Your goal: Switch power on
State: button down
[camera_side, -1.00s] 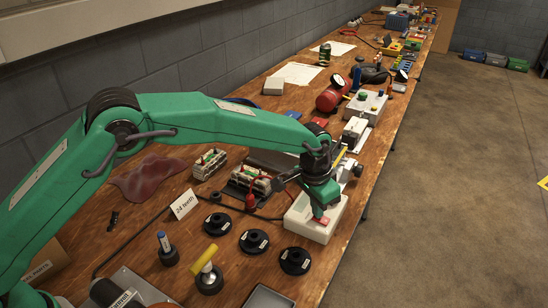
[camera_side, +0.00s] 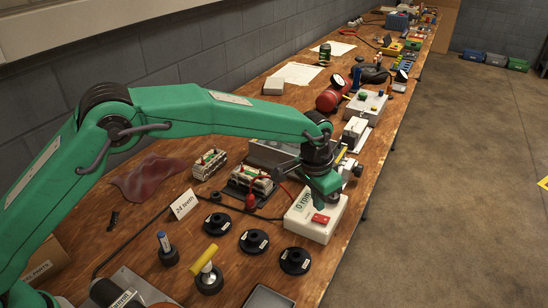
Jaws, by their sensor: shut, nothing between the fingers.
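A white box (camera_side: 310,230) stands near the right edge of the bench. Its upper left face has a display (camera_side: 303,199) that reads "0 rpm". A red switch (camera_side: 320,218) sits on its top, towards the front right. I cannot tell the switch's position at this size. My gripper (camera_side: 323,205) is shut and empty, and points down over the box just behind the red switch. It seems to be slightly apart from the switch; it covers the back right part of the box.
A "24 teeth" card (camera_side: 184,204) stands further left. A grey box (camera_side: 272,152) and two terminal blocks (camera_side: 250,180) are behind.

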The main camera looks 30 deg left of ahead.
aim_at(315, 217)
notch_tip(315, 217, up, 4)
jog(key=shift+r, duration=0.15)
dwell(0.6)
jog(key=s+a+r+n+t, duration=0.1)
jog(key=s+a+r, duration=0.4)
jog(key=a+r, duration=0.4)
jog(key=s+a+r+n+t, duration=0.1)
jog(key=s+a+r+n, duration=0.1)
jog(key=s+a+r, duration=0.6)
jog(key=s+a+f+n+t, duration=0.1)
jog(key=s+a+f, duration=0.1)
jog(key=s+a, duration=0.5)
jog(key=s+a+f+n+t+y, duration=0.1)
jog(key=s+a+f+n, duration=0.1)
jog(key=s+a, duration=0.6)
jog(key=s, duration=0.3)
jog(key=shift+f, duration=0.35)
